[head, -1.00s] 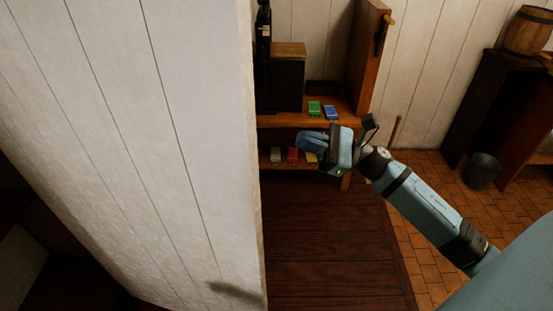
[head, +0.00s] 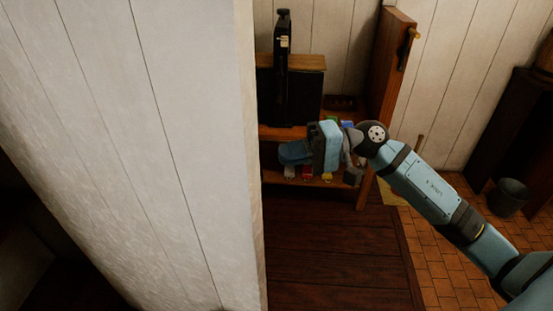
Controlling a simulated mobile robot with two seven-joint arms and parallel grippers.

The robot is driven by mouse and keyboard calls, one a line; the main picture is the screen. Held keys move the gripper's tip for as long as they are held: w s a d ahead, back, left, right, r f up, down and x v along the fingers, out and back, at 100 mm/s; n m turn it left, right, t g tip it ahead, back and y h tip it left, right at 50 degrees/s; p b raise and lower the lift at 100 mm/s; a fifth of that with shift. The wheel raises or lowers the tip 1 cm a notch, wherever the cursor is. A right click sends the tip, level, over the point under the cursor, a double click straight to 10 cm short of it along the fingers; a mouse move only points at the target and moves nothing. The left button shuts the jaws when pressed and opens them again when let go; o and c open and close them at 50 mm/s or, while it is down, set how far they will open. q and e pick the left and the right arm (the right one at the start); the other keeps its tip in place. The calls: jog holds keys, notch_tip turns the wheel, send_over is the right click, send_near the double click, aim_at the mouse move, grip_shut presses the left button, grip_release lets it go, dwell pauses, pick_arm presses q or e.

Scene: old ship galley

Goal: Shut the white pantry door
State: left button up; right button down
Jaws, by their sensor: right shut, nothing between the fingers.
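A brown wooden door-like panel (head: 388,65) with a brass handle (head: 408,48) stands swung out, nearly edge-on, at the right of a shelf unit. No white face of it shows. A large white planked panel (head: 130,140) fills the left; I cannot tell whether it is a wall or a door. My right gripper (head: 284,153) comes in from the right. It is shut and empty, pointing left in front of the shelves, left of the brown panel and apart from the handle. Whether it touches anything is unclear. My left gripper is not in view.
The shelf unit (head: 270,133) holds a dark box (head: 302,95) and several small coloured packets (head: 328,178), partly hidden by my gripper. A bucket (head: 509,197) stands on the tiles at right. The dark plank floor (head: 330,255) in front is clear.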

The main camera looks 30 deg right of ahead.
jog(key=a, duration=0.1)
jog(key=s+a, duration=0.1)
jog(key=a+p, duration=0.1)
jog(key=a, duration=0.1)
jog(key=shift+s+f, duration=0.25)
jog(key=shift+s, duration=0.1)
